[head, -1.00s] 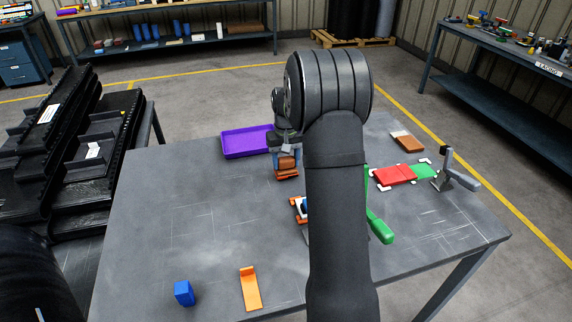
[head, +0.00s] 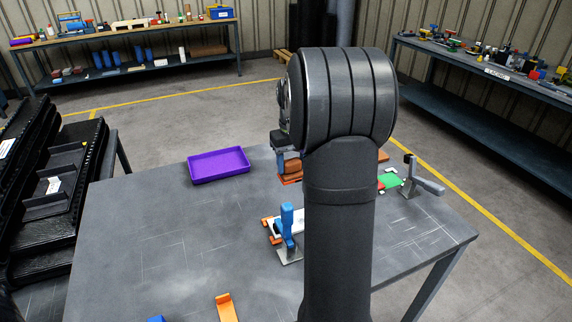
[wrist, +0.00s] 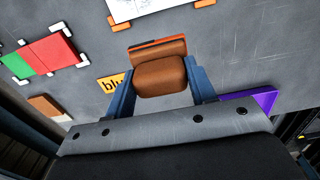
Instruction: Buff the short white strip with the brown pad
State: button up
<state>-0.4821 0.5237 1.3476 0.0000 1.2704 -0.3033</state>
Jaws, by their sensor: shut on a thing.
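My gripper (wrist: 160,86) is shut on the brown pad (wrist: 160,76), with a blue finger on each side. An orange-edged part shows at the pad's far side. In the head view the pad (head: 291,167) is over the table's far part, right of the purple tray; whether it touches the table is unclear. A white strip (wrist: 130,8) between orange corner pieces is at the top of the wrist view, apart from the pad. In the head view the strip (head: 288,222) is partly hidden by my arm and a blue-handled clamp (head: 287,222).
A purple tray (head: 218,177) stands at the table's far left. A red and green piece (wrist: 45,57) lies between white corners, near a grey lever clamp (head: 420,180). A brown and white block (wrist: 47,106) lies nearby. An orange piece (head: 226,308) lies at the front.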

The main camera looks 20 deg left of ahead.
jog(key=o, duration=0.5)
jog(key=shift+c, duration=1.4)
jog(key=shift+d+m, duration=0.65)
jog(key=shift+m, duration=0.35)
jog(key=d+f+m, duration=0.4)
jog(key=d+m, duration=0.5)
jog(key=m, duration=0.7)
jog(key=shift+s+f, duration=0.15)
jog(key=shift+f, duration=0.2)
